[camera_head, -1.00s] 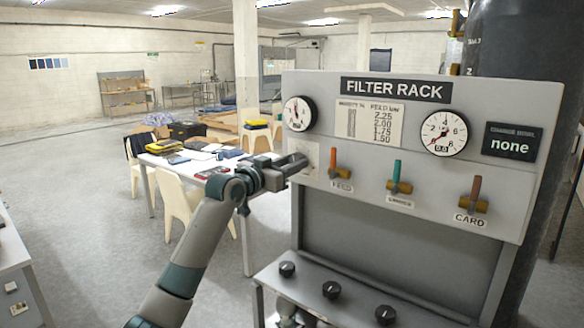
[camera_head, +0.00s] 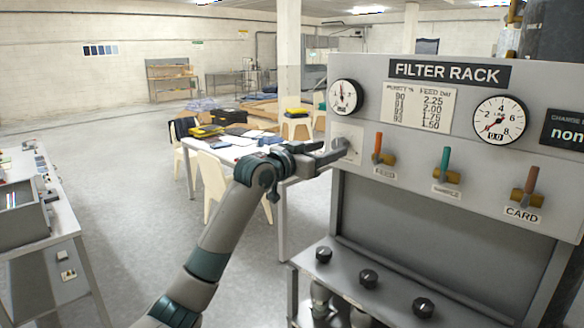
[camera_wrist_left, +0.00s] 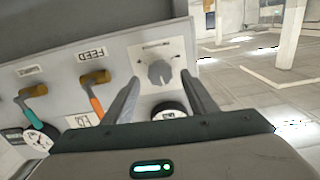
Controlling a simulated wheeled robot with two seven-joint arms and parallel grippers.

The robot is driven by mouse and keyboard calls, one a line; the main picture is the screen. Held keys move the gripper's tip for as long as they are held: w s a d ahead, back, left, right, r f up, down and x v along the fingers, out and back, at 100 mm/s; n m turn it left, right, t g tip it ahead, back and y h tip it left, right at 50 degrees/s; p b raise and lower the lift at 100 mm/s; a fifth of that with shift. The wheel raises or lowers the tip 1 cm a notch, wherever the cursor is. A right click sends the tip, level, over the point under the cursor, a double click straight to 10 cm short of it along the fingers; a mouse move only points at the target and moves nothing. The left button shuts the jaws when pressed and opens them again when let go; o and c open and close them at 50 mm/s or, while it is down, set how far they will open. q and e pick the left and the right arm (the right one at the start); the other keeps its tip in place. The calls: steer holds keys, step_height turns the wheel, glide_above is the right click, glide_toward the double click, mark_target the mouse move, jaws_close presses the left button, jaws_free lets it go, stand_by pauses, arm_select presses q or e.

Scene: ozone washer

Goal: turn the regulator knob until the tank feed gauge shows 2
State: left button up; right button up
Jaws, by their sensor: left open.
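The regulator knob (camera_wrist_left: 160,73) is a grey round knob on a pale square plate, seen upside down in the left wrist view. In the head view my left gripper (camera_head: 338,151) hides most of it and the plate (camera_head: 350,133) shows behind. The left gripper (camera_wrist_left: 158,88) is open, its fingers on either side of the knob; I cannot tell if they touch it. The left round gauge (camera_head: 345,97), above the plate, is probably the tank feed gauge; its label and reading are too small to read. In the wrist view its dark rim (camera_wrist_left: 170,108) is partly hidden.
The FILTER RACK panel (camera_head: 470,110) has a second gauge (camera_head: 499,119) and three levers, the FEED lever (camera_head: 379,148) nearest the gripper. Several black knobs (camera_head: 369,278) sit on the lower ledge. A cluttered table (camera_head: 232,150) and chairs stand behind my arm.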

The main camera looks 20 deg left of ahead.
arm_select(q)
steer(key=b+v, duration=0.5)
steer(key=v, duration=0.8)
steer(key=shift+s, duration=0.3)
steer(key=shift+a, duration=0.1)
